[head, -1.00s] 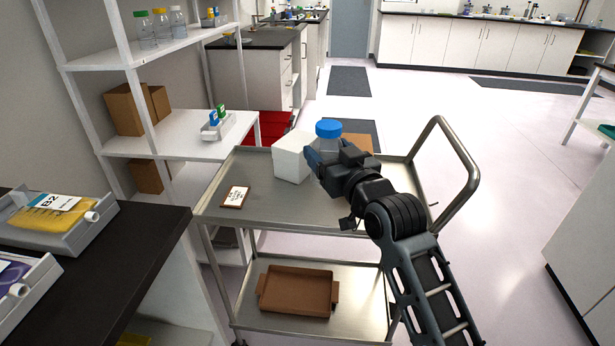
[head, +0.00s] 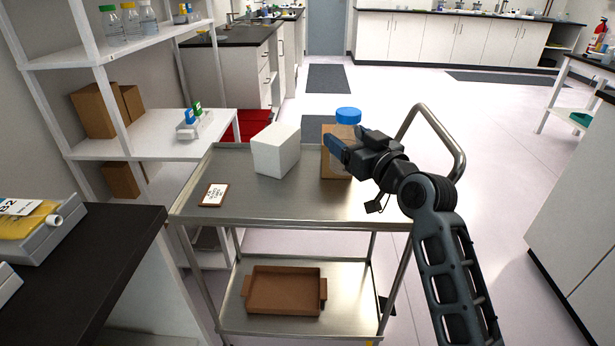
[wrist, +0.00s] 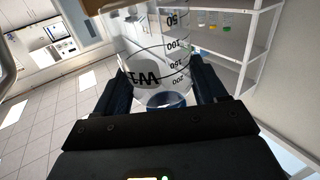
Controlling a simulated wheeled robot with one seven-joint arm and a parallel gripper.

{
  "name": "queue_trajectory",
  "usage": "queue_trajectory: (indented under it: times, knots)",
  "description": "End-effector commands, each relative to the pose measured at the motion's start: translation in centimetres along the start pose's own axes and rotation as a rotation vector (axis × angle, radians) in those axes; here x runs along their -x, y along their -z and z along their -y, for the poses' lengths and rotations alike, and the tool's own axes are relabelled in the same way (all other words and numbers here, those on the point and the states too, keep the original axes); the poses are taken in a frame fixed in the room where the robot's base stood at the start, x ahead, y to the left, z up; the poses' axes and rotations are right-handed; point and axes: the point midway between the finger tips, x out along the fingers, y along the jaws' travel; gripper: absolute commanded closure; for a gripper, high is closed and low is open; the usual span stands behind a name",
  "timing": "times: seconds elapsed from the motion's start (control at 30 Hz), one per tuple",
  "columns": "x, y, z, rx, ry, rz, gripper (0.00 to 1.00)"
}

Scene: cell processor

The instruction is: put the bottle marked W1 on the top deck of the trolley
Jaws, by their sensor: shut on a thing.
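My gripper (head: 345,146) is shut on a clear bottle with a blue cap (head: 348,115). In the head view the bottle's body is partly hidden by my gripper, with a brown box behind it. In the wrist view the bottle (wrist: 150,52) is between both fingers, showing black volume marks and upside-down lettering that looks like W1. The bottle is upright in the head view. The trolley's steel top deck (head: 250,197) is below and around it. Whether the bottle's base touches the deck is hidden.
On the top deck are a white box (head: 276,151), a brown box (head: 333,166) close to the bottle and a small framed card (head: 214,195). The deck's front middle is clear. The trolley handle (head: 455,150) rises at right. A brown tray (head: 285,292) lies on the lower deck.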

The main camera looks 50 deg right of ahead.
Motion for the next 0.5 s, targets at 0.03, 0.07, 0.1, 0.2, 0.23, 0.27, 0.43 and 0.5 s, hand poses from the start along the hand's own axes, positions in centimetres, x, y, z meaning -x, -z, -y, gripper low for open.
queue_trajectory:
  times: [0.03, 0.07, 0.1, 0.2, 0.23, 0.27, 0.43, 0.5]
  knots:
    - [-0.5, -0.7, 1.2, 0.000, 0.005, 0.002, 0.84]
    - [-0.8, -1.0, 1.7, -0.001, 0.004, 0.002, 0.84]
    - [-1.1, -1.5, 2.5, -0.001, 0.004, 0.002, 0.84]
    - [-2.0, -2.7, 4.2, 0.000, 0.002, 0.003, 0.84]
    - [-2.2, -3.0, 4.7, 0.000, 0.002, 0.002, 0.84]
    - [-2.4, -3.3, 5.2, 0.001, 0.003, 0.001, 0.84]
    - [-3.2, -4.4, 6.7, 0.000, -0.001, 0.000, 0.84]
    - [-3.3, -4.6, 6.9, 0.000, 0.000, 0.000, 0.84]
